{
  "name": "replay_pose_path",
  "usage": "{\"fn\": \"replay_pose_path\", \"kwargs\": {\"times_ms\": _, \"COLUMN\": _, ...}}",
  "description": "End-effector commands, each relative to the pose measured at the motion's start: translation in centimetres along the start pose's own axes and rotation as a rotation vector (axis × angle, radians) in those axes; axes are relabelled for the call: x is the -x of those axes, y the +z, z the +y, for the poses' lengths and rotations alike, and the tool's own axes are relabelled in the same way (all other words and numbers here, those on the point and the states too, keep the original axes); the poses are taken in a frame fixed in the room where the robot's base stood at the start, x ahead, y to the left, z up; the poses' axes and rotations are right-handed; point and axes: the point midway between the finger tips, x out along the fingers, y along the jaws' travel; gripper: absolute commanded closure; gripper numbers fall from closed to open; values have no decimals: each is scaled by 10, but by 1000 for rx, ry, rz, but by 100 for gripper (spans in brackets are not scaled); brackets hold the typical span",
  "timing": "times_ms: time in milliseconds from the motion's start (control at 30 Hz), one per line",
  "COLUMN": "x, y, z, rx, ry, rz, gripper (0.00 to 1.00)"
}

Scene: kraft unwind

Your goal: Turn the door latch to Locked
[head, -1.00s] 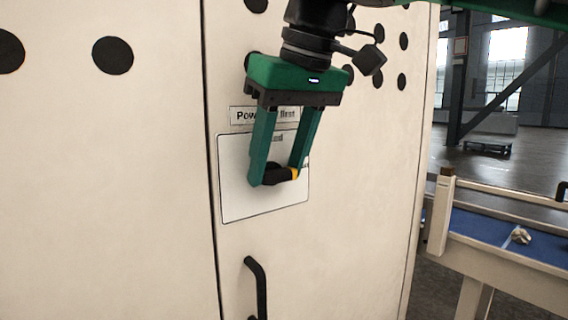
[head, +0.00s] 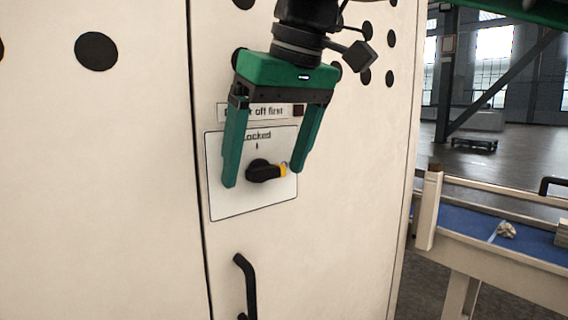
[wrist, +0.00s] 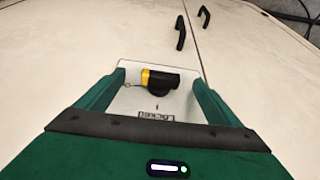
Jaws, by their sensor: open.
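The door latch (head: 264,172) is a black knob with a yellow tip, set on a white plate (head: 232,205) on a cream cabinet door. In the head view the knob lies nearly level, its yellow tip pointing right. The "Locked" label is above it with a small mark under it. My gripper (head: 262,177) is open, its green fingers on either side of the knob with a gap at the left; the right fingertip is close to the yellow tip, and I cannot tell if it touches. The latch also shows in the wrist view (wrist: 160,81), between the fingers.
A sign (head: 262,112) reading partly "off first" is above the plate, partly hidden by my gripper. A black door handle (head: 246,285) is below.

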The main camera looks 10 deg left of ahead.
Motion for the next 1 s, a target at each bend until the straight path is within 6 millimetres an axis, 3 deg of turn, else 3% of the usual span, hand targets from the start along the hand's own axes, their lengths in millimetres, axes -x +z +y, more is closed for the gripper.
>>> {"fn": "replay_pose_path", "kwargs": {"times_ms": 1000, "x": 20, "y": 53, "z": 0, "rx": -16, "ry": 7, "rz": 1, "gripper": 12}}
